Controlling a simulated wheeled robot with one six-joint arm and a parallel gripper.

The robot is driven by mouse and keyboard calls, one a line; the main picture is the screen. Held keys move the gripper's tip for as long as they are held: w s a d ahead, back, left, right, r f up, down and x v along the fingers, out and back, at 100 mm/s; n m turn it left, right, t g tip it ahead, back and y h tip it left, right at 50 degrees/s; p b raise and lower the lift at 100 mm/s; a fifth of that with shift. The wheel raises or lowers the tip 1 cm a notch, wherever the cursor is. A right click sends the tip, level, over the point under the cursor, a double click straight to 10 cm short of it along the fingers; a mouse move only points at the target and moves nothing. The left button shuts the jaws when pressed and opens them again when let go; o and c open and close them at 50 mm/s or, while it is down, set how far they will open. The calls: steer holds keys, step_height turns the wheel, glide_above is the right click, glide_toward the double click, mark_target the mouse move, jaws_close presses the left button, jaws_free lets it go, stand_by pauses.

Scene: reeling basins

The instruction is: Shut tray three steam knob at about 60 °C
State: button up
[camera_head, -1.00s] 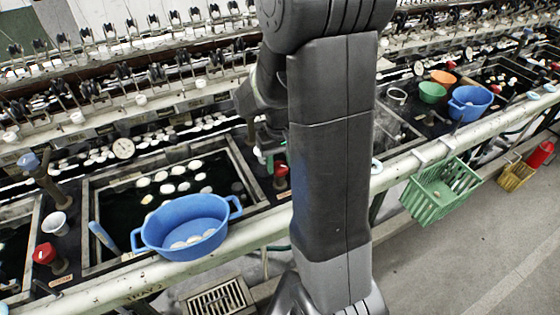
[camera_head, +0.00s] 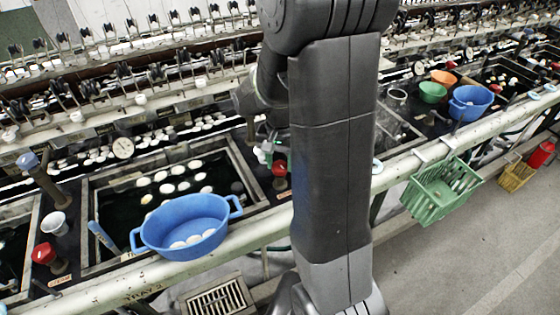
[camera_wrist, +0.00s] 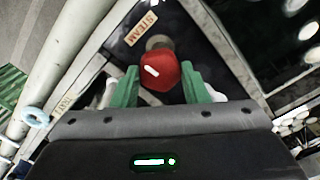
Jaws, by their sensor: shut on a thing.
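The red steam knob (camera_wrist: 158,69) sits between the two green fingers of my gripper (camera_wrist: 160,84) in the wrist view, and the gripper is shut on it. A white mark shows on the knob's face, and a STEAM label (camera_wrist: 141,28) lies beside it. In the head view the red knob (camera_head: 280,168) shows just right of the dark basin, below my gripper (camera_head: 267,152), which my arm partly hides. A round dial gauge (camera_head: 123,148) stands behind the left basin; its reading is too small to tell. The tray number beside the held knob cannot be read.
A blue bowl (camera_head: 188,226) with white cocoons sits at the basin's front edge. A green basket (camera_head: 440,190) hangs on the front rail (camera_head: 170,274).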

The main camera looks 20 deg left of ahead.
mark_target(280, 165)
steer(key=shift+m, duration=0.6)
steer(key=o, duration=1)
steer(key=shift+c, duration=0.2)
step_height(280, 165, up, 14)
steer(key=shift+f, duration=0.1)
